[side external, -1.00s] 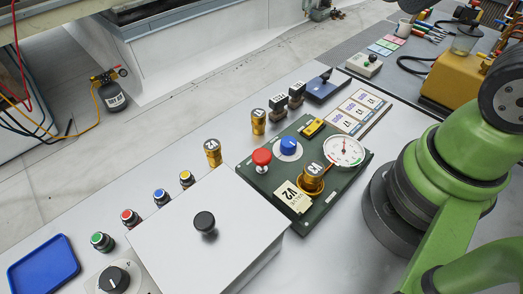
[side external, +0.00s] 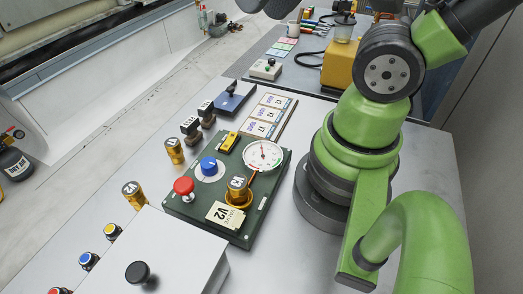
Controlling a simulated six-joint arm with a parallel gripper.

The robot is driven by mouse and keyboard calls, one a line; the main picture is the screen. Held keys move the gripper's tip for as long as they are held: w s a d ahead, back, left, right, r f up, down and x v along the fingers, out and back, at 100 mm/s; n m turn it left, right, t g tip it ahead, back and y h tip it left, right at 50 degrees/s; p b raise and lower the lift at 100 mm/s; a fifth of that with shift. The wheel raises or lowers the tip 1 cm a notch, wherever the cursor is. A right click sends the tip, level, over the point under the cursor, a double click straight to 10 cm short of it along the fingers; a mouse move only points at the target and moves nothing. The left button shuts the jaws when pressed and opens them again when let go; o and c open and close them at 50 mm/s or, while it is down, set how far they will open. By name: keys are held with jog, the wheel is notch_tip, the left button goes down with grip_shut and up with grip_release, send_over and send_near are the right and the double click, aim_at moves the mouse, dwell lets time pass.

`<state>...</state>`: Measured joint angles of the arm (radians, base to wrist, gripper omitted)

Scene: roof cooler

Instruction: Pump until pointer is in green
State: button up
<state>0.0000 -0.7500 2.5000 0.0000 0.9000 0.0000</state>
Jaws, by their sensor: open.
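The round white gauge (side external: 263,156) sits at the far right corner of a dark green panel (side external: 210,221). Its thin pointer stands roughly upward; the coloured bands are too small to tell which one it meets. On the same panel are a red mushroom-shaped knob (side external: 184,187), a blue knob (side external: 208,166), a brass valve (side external: 238,190) with a dark top, and a card marked V2 (side external: 225,215). None of the parts is clearly marked as the pump. My gripper's fingers are not in view; only a dark rounded shape shows at the top edge.
A white box (side external: 165,262) with a black knob (side external: 138,271) stands in front of the panel. Brass posts (side external: 174,150), dark switches (side external: 190,130) and a blue switch block (side external: 232,97) line the left and back. My green arm's base stands right of the panel.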

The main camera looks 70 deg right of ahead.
jog(key=shift+c, duration=0.2)
grip_shut()
dwell(1.7)
